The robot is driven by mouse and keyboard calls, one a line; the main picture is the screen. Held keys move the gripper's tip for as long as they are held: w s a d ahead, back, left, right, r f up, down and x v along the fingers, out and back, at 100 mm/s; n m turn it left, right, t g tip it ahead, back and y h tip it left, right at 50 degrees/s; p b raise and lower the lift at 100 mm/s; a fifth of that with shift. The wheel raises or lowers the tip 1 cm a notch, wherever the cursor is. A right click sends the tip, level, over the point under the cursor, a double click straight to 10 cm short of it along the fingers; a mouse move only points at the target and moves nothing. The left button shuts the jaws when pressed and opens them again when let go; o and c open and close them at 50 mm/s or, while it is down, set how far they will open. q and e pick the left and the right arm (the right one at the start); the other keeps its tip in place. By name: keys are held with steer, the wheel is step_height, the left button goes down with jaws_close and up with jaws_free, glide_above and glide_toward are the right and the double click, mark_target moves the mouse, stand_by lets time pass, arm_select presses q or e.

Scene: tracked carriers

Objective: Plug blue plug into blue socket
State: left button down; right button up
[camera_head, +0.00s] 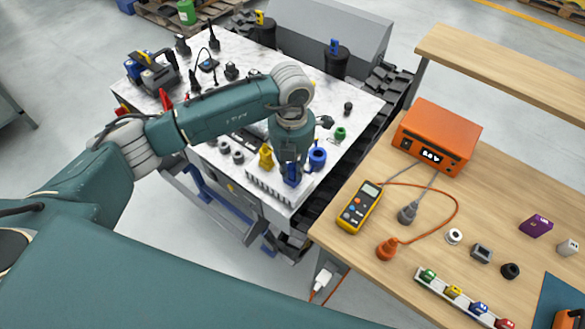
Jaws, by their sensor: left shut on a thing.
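My left gripper (291,166) points down over the near corner of the tracked carrier's white top. It is shut on a blue block-like piece (292,180), which looks like the blue plug; the fingers hide part of it. I cannot tell whether the piece touches the surface below. A round blue piece (317,159) stands just right of the gripper; I cannot tell if it is a socket. Another blue piece (478,308) sits in a white strip (441,291) on the wooden table, between yellow and red ones. My right gripper is not in view.
A yellow piece (266,158) and a green piece (340,133) stand near the gripper. A white ribbed part (262,190) lies along the carrier's front edge. The wooden table holds an orange power unit (435,138), a yellow meter (360,207) and cables.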

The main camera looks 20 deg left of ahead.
arm_select(q)
steer(key=shift+f+b, duration=0.35)
steer(key=shift+b, duration=0.05)
steer(key=c, duration=1.5)
jaws_free()
